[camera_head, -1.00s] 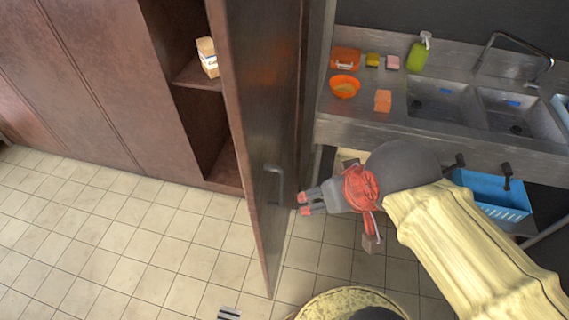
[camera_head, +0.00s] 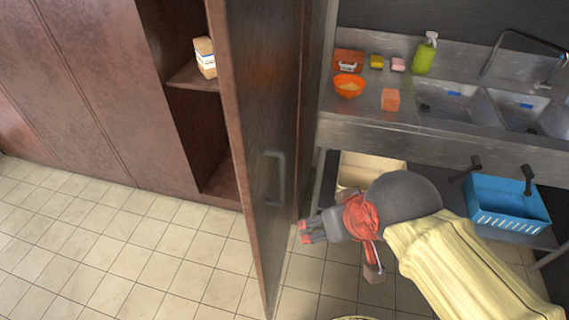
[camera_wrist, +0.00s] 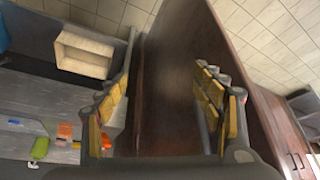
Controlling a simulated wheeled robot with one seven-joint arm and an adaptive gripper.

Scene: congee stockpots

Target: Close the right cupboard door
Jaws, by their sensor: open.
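The right cupboard door (camera_head: 262,150) is a tall dark brown panel standing wide open, with a grey bar handle (camera_head: 274,178) on the face toward my gripper. The cupboard interior (camera_head: 205,135) shows behind it to the left. My gripper (camera_head: 303,233) is open and empty, just right of the door and below the handle's height in the picture, and appears apart from it. In the wrist view the door (camera_wrist: 180,70) fills the space beyond and between my open fingers (camera_wrist: 165,105). Whether a finger touches it cannot be told.
A steel sink counter (camera_head: 440,140) stands at the right, with an orange bowl (camera_head: 348,86) and a green bottle (camera_head: 424,54) on it. Below are a beige bin (camera_head: 368,168) and a blue basket (camera_head: 508,203). Tiled floor (camera_head: 120,240) is clear left of the door.

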